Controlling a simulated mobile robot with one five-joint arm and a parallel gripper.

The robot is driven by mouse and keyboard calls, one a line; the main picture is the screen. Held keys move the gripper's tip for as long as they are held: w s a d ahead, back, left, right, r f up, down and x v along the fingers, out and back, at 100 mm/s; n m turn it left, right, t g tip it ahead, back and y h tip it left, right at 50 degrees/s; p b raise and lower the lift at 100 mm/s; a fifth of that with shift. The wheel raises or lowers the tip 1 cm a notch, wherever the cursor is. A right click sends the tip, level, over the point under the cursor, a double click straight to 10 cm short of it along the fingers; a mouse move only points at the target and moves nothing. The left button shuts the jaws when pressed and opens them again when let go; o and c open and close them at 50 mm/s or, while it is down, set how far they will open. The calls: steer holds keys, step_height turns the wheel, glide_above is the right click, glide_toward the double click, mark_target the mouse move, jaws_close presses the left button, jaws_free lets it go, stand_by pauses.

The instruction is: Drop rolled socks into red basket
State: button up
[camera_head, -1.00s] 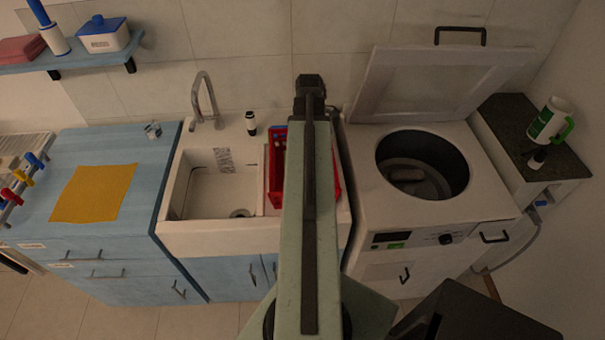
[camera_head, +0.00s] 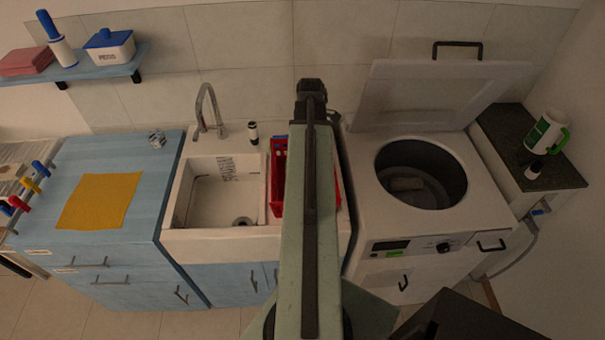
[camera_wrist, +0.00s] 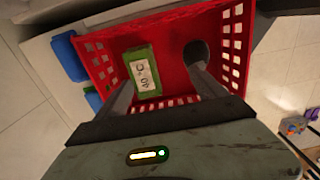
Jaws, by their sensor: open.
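The red basket (camera_head: 277,204) stands on the right part of the sink top in the head view, partly hidden behind my arm. In the wrist view the basket (camera_wrist: 236,40) has perforated walls and lies below my gripper (camera_wrist: 164,76). My gripper is open, with its two fingers apart over the basket. A green block labelled "40°C" (camera_wrist: 142,70) lies inside the basket. A dark round thing (camera_wrist: 197,53) shows by the right fingertip; I cannot tell whether it is rolled socks. No socks are clearly recognisable.
A white sink basin (camera_head: 215,200) with a tap (camera_head: 207,112) is left of the basket. An open top-loading washer (camera_head: 420,172) stands at the right, its lid (camera_head: 430,95) raised. Blue objects (camera_wrist: 66,55) lie beside the basket. A blue counter with a yellow cloth (camera_head: 100,200) is at the left.

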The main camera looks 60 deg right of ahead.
step_height(320, 180, up, 5)
steer(key=p, duration=0.3)
steer(key=shift+f, duration=0.2)
